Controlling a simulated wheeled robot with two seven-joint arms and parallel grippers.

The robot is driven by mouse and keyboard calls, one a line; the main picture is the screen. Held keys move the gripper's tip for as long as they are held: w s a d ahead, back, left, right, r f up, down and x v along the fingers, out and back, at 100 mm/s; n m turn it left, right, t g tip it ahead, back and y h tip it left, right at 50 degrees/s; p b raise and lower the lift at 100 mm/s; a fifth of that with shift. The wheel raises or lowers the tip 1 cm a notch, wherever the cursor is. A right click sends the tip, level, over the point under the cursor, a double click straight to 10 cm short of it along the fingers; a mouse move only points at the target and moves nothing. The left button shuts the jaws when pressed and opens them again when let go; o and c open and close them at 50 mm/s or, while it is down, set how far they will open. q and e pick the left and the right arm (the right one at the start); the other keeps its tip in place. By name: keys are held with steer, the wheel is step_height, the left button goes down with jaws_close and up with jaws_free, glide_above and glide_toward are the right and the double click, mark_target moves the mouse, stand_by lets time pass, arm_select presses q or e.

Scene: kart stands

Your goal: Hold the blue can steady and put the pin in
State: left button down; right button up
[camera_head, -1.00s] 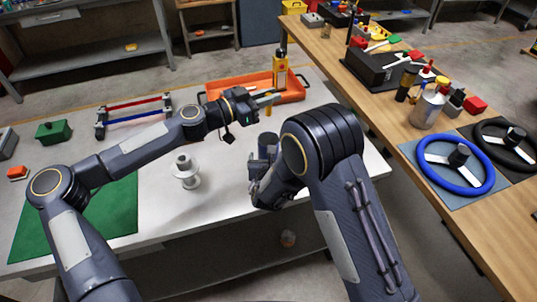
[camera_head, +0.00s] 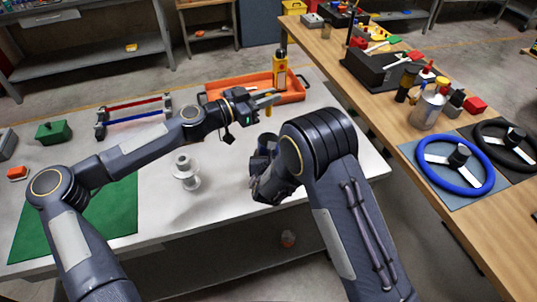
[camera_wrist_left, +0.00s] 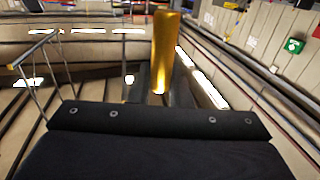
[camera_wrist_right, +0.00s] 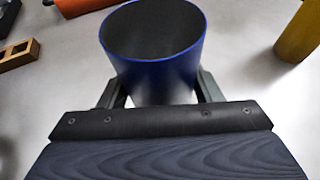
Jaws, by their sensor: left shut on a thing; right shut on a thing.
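The blue can (camera_head: 266,141) is held over the white table by my right gripper (camera_head: 262,160). In the right wrist view the can (camera_wrist_right: 155,75) has an open top with a blue rim, and its dark inside looks empty. The pin is a yellow-gold cylinder (camera_wrist_left: 165,50), gripped by my left gripper (camera_wrist_left: 158,92). In the head view the pin (camera_head: 269,111) hangs below the left fingers (camera_head: 266,98), just above and apart from the can. The pin also shows at the right edge of the right wrist view (camera_wrist_right: 300,32). My right arm partly hides the can.
An orange tray (camera_head: 226,84) with a yellow bottle (camera_head: 280,68) is behind my left gripper. A white spool-shaped part (camera_head: 186,178) stands left of the can. A rack with red and blue bars (camera_head: 135,104) and a green mat (camera_head: 115,210) are further left. A wooden bench (camera_head: 440,235) is at right.

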arm_select(q)
step_height(320, 180, down, 13)
stand_by(1.5)
steer(key=c, duration=1.3)
jaws_free()
steer(key=shift+a, duration=0.1)
steer(key=v, duration=1.1)
steer(key=shift+s+a, duration=0.25)
steer(key=shift+a, duration=0.1)
arm_select(e)
steer(key=o, duration=1.1)
